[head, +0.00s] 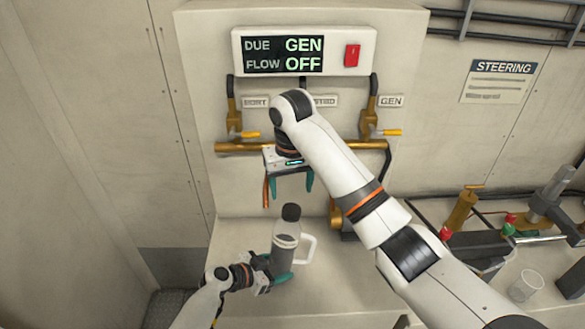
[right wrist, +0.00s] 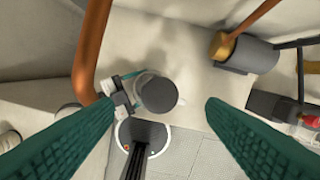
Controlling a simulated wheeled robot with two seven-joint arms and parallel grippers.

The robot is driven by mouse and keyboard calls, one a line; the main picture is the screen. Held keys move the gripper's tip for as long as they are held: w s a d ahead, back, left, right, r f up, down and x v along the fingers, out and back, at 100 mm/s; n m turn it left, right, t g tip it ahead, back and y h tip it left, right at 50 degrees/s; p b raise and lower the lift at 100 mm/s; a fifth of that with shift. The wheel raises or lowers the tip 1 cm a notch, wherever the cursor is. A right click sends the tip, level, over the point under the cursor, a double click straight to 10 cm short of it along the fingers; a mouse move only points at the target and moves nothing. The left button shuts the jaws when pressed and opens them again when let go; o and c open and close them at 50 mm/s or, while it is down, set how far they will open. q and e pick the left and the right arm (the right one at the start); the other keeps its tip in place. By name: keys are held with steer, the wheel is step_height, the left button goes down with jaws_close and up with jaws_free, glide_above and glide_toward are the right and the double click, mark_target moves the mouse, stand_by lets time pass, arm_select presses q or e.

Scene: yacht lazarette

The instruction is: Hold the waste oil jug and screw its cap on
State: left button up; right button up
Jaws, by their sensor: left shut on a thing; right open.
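The waste oil jug (head: 285,252), grey with a pale handle on its right side, stands upright on the bench. A dark cap (head: 291,212) sits on top of its neck; I cannot tell how tightly. My left gripper (head: 280,270) is shut on the lower part of the jug from the left. My right gripper (head: 288,187) is open and empty, pointing down above the cap and apart from it. In the right wrist view the round dark cap (right wrist: 157,92) lies between my two open green fingers (right wrist: 163,105), lower down.
A copper pipe (right wrist: 91,50) hangs close to my right gripper. Behind are brass valves (head: 369,122) and a panel reading DUE GEN, FLOW OFF (head: 304,52). A clear cup (head: 526,286) and a brass pump-like fitting (head: 462,210) stand at the right.

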arm_select(q)
steer(key=shift+s+a+f, duration=0.1)
steer(key=shift+s+f, duration=0.15)
steer(key=shift+f, duration=0.2)
arm_select(e)
steer(key=shift+s+d+r, duration=0.1)
steer(key=shift+s+r, duration=0.05)
steer(key=shift+r, duration=1.2)
steer(key=shift+s+r, duration=0.1)
steer(key=shift+r, duration=1.2)
arm_select(q)
steer(key=o, duration=1.3)
steer(key=shift+o, duration=0.9)
steer(key=shift+w+r, duration=0.1)
steer(key=shift+w, duration=0.15)
arm_select(e)
steer(key=shift+w+f, duration=0.1)
steer(key=shift+w, duration=0.1)
arm_select(q)
steer(key=shift+r, duration=0.1)
